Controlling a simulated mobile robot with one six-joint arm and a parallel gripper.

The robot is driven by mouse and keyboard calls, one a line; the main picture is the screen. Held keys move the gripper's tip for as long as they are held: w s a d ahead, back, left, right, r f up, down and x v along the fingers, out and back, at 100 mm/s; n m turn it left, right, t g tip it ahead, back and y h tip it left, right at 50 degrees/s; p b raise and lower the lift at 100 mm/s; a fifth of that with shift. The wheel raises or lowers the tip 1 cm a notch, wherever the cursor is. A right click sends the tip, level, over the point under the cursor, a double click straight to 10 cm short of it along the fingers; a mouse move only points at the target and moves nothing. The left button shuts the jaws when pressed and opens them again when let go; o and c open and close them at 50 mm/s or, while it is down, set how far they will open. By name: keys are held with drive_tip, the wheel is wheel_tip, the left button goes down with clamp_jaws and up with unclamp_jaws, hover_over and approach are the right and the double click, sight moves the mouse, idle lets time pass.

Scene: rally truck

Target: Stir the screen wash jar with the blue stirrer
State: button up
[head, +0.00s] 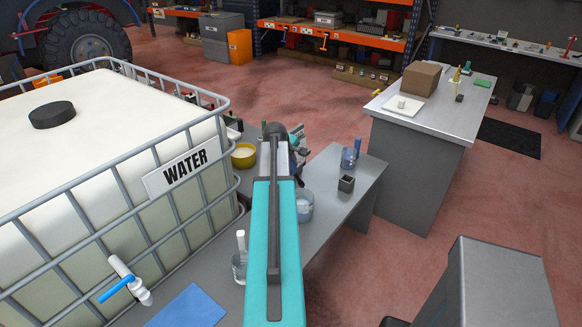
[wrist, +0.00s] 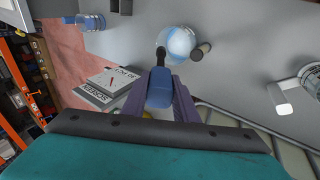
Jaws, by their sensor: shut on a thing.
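My gripper (wrist: 160,90) is shut on a blue thing with a dark end (wrist: 159,92), which looks like the blue stirrer. Its dark end points toward a clear jar with pale blue liquid (wrist: 180,42); I cannot tell whether it is inside. Another jar (head: 347,162) with a blue handle stands farther back, and shows at the wrist view's upper left (wrist: 92,21).
A jar with a white handle (head: 240,262) stands left of my arm. A small dark square pot (head: 346,184) is on the grey table (head: 340,210). A yellow bowl (head: 243,157) and the caged water tank (head: 110,150) are left.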

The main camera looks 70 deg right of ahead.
drive_tip(key=shift+s, duration=0.15)
drive_tip(key=shift+f+b, duration=1.1)
drive_tip(key=shift+f, duration=0.9)
wheel_tip(320, 180, down, 11)
drive_tip(key=d+b, duration=0.2)
drive_tip(key=b, duration=0.3)
drive_tip(key=shift+s+d+f+b, duration=0.15)
drive_tip(key=shift+s+d+b, duration=0.2)
drive_tip(key=shift+f, duration=0.3)
idle(0.5)
drive_tip(key=shift+r, duration=0.2)
idle(0.6)
drive_tip(key=shift+d, duration=0.2)
